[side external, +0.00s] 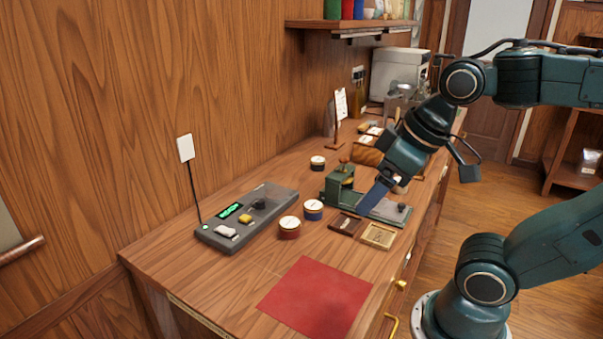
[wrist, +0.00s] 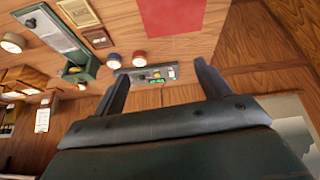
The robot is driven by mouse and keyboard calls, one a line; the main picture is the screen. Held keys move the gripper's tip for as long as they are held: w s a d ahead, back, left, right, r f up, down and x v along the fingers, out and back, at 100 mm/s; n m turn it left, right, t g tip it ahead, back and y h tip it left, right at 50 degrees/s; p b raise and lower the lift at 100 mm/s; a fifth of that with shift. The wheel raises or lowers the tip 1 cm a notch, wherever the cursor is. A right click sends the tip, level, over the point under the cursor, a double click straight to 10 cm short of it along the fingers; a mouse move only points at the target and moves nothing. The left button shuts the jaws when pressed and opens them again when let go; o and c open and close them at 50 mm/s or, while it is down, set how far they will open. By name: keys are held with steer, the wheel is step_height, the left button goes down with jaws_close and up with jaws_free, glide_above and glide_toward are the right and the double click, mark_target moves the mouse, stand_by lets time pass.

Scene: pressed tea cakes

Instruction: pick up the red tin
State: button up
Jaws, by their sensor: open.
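The red tin (side external: 289,229), with a pale lid, stands upright on the wooden counter beside a blue tin (side external: 313,211). In the wrist view, the red tin (wrist: 139,59) shows small between my fingers, with the blue tin (wrist: 113,63) to its left. My gripper (side external: 371,201) is to the right of the red tin in the side view, apart from it. It is open and empty; both fingers of my gripper (wrist: 161,73) show spread apart in the wrist view.
A grey device with a green display (side external: 242,219) stands left of the tins. A red mat (side external: 316,297) lies in front. A green press (side external: 340,184), a dark wooden tray (side external: 345,224) and a light wooden frame (side external: 378,236) are to the right. A dark tin (side external: 317,164) stands farther back.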

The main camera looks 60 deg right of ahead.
steer(key=w+d+n+g, duration=0.1)
steer(key=w+d+n, duration=0.1)
steer(key=w+n, duration=0.35)
steer(key=n+g, duration=0.4)
steer(key=n, duration=0.9)
glide_above(290, 222)
step_height(290, 222, down, 10)
steer(key=shift+r, duration=0.25)
steer(key=shift+a, duration=0.1)
steer(key=shift+f, duration=4.3)
steer(key=shift+f, duration=2.55)
